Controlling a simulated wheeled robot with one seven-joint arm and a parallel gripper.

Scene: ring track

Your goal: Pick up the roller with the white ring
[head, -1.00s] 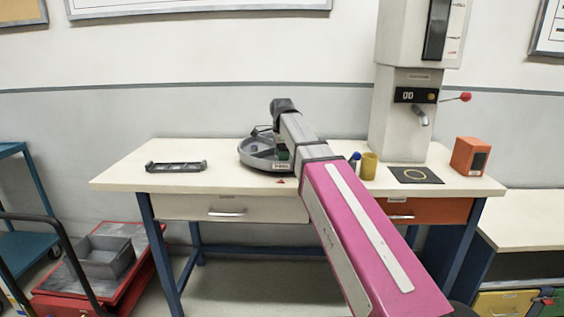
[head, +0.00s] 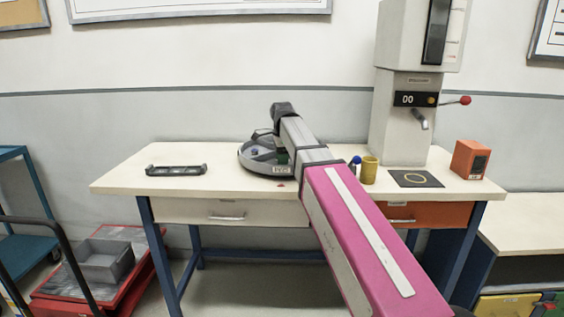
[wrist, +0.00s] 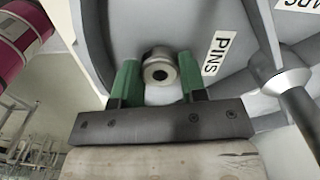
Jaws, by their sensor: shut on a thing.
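My gripper (wrist: 157,80) has two green fingers, one on each side of a small grey metal roller (wrist: 158,66) with a dark hole in its end, in the wrist view. The gripper is shut on this roller. I cannot make out a white ring on it. Around them is the round grey tray (head: 248,161) on the table, with a "PINS" label (wrist: 221,53) close to the right finger. In the head view my arm reaches over this tray and hides part of it. The gripper (head: 283,157) shows there only as a small green patch, and the roller is hidden.
A dark rack (head: 176,170) lies on the table's left. To the right of my arm stand a blue-topped item (head: 356,161), a yellow cup (head: 369,170), a dark mat (head: 402,181) with a yellow ring, a dispenser (head: 400,125) and an orange box (head: 468,160). The table's front left is clear.

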